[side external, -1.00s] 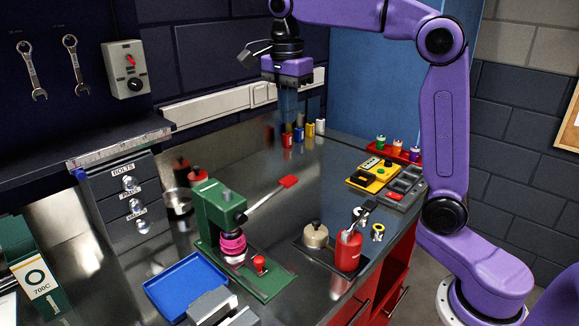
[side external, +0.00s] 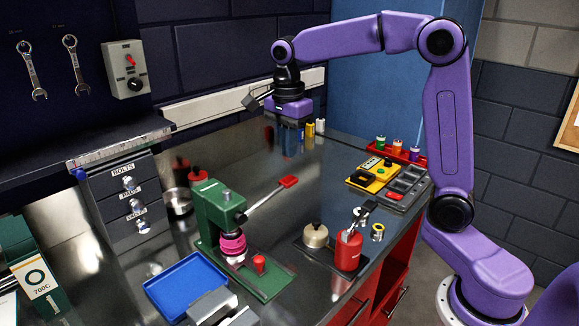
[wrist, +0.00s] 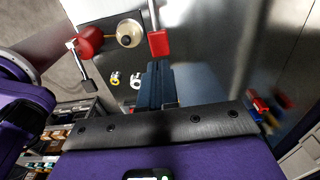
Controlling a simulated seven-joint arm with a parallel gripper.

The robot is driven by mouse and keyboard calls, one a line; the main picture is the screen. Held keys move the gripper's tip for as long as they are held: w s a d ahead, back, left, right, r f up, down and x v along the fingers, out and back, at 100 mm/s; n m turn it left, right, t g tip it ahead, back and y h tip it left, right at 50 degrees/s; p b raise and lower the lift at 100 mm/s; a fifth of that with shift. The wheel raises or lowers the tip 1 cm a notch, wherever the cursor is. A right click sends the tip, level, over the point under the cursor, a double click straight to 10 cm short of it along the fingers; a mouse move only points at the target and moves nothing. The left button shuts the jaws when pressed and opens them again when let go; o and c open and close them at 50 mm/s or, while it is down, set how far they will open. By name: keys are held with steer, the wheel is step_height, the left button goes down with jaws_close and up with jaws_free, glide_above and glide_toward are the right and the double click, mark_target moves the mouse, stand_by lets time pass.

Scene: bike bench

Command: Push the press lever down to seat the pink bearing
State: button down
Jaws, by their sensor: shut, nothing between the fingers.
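The green press (side external: 219,205) stands on the bench with its metal lever (side external: 258,200) sloping up and right to a red grip (side external: 289,181). The pink bearing (side external: 232,243) sits under the press head. My gripper (side external: 290,152) is shut and empty, pointing down above and behind the red grip in the side view, apart from it. In the wrist view, the closed fingers (wrist: 157,82) show just below the red grip (wrist: 158,43) in the picture, with a gap between them.
A blue tray (side external: 187,286) lies in front of the press. A red can (side external: 348,250) and a cream can (side external: 315,236) stand right of it. Small coloured cylinders (side external: 310,129) stand behind my gripper.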

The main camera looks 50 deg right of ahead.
mark_target(293, 176)
steer(key=shift+d+f, duration=0.1)
steer(key=shift+f, duration=2.8)
steer(key=shift+d+f+y, duration=0.25)
steer(key=shift+f+y, duration=0.4)
steer(key=shift+f, duration=0.5)
steer(key=shift+d+f+y, duration=0.25)
steer(key=shift+f+y, duration=0.4)
steer(key=shift+f, duration=0.45)
steer(key=shift+s+d+f, duration=0.1)
steer(key=shift+d+f, duration=0.05)
steer(key=shift+f, duration=0.4)
steer(key=shift+r, duration=0.1)
steer(key=d+r, duration=0.3)
steer(key=r, duration=1.1)
steer(key=shift+d, duration=0.15)
steer(key=shift+r, duration=0.1)
